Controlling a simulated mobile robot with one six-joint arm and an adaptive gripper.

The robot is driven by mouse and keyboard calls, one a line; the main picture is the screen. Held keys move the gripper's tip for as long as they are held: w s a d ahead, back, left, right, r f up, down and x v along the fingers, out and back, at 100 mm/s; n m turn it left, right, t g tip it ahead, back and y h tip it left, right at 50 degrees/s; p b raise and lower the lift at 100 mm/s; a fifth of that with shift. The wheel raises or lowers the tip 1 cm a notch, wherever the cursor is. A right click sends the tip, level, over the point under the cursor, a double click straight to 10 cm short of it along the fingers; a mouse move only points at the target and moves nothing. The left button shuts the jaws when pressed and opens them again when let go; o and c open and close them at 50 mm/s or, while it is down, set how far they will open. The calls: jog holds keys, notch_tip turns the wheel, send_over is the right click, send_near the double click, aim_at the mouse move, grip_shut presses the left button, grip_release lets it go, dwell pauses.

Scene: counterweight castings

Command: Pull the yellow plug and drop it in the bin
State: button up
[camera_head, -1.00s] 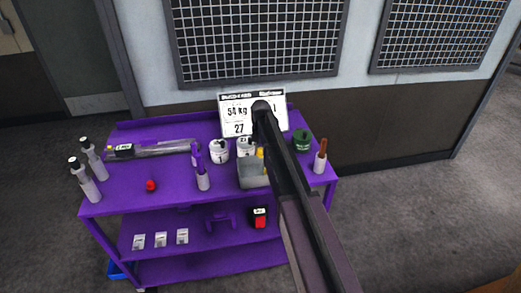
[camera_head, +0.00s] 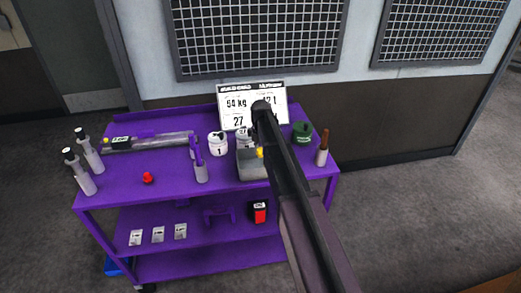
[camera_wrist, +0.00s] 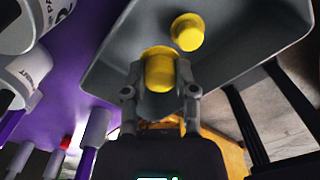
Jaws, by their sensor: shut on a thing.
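A grey open bin (camera_head: 252,171) stands on the cart's top shelf, partly hidden behind my arm in the head view. In the wrist view the bin (camera_wrist: 108,62) fills the upper middle. My gripper (camera_wrist: 160,72) is shut on a yellow plug (camera_wrist: 159,72), with one finger on each side of it. The held plug shows against the bin's inside; its height above the floor is unclear. A second yellow plug (camera_wrist: 188,32) shows inside the bin, just beyond the held one. In the head view a bit of yellow (camera_head: 259,152) shows at the bin, and my fingers are hidden.
White jars (camera_head: 218,144) stand left of and behind the bin. A green jar (camera_head: 302,134) and a brown-topped bottle (camera_head: 322,148) are to its right. A purple-topped bottle (camera_head: 200,168) and a red knob (camera_head: 147,178) are left. A sign (camera_head: 237,108) stands behind.

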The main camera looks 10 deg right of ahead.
jog(key=o, duration=1)
jog(key=shift+r, duration=0.2)
